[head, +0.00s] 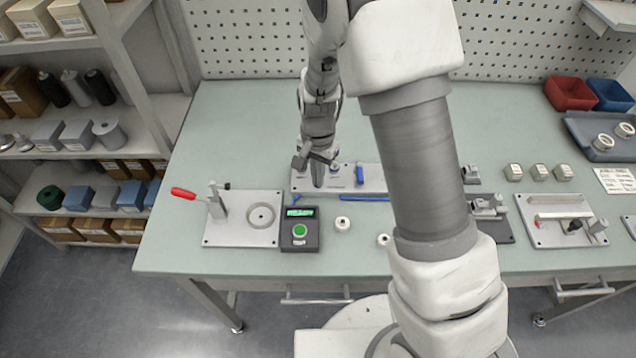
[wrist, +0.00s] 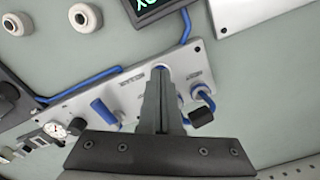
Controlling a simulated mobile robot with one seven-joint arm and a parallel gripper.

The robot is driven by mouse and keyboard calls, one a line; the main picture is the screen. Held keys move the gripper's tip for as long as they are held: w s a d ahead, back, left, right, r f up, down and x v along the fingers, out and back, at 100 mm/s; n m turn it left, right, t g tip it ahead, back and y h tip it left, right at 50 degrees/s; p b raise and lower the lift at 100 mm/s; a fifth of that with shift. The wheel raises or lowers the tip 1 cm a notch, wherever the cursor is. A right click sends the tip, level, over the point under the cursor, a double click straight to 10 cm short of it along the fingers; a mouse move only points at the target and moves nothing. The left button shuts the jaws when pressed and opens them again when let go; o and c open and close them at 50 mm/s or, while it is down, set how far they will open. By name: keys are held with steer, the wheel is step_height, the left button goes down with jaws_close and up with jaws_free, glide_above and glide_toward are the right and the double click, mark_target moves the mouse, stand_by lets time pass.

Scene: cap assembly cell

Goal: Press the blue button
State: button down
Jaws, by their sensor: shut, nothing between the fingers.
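My gripper (head: 318,183) points down over the left part of a long grey panel (head: 345,187) on the bench. Its fingers are shut and empty.
A black box (head: 300,244) with a green button and lit display sits in front of the panel. A red-handled clamp fixture (head: 216,207) is to the left. White ring parts (head: 342,224) lie in front. A blue cable (wrist: 80,86) runs along the panel.

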steer(key=shift+r+p, duration=2.45)
steer(key=shift+r, duration=0.95)
steer(key=shift+r, duration=0.1)
steer(key=s+d+r+n+t+y, duration=0.1)
steer(key=s+d+r, duration=0.2)
steer(key=r, duration=0.6)
steer(key=s+d+r+n+t, duration=0.1)
steer(key=s+d+r+n, duration=0.15)
steer(key=r, duration=0.55)
steer(key=s+d+r+n+t, duration=0.1)
steer(key=s+d+r, duration=0.2)
steer(key=s, duration=0.3)
steer(key=s+d+r+n+t+h, duration=0.1)
steer(key=s+d+r+n+t, duration=0.1)
steer(key=s+d+r, duration=0.2)
steer(key=s+r, duration=0.2)
steer(key=s, duration=0.1)
steer(key=shift+r+t, duration=0.2)
steer(key=shift+t, duration=0.1)
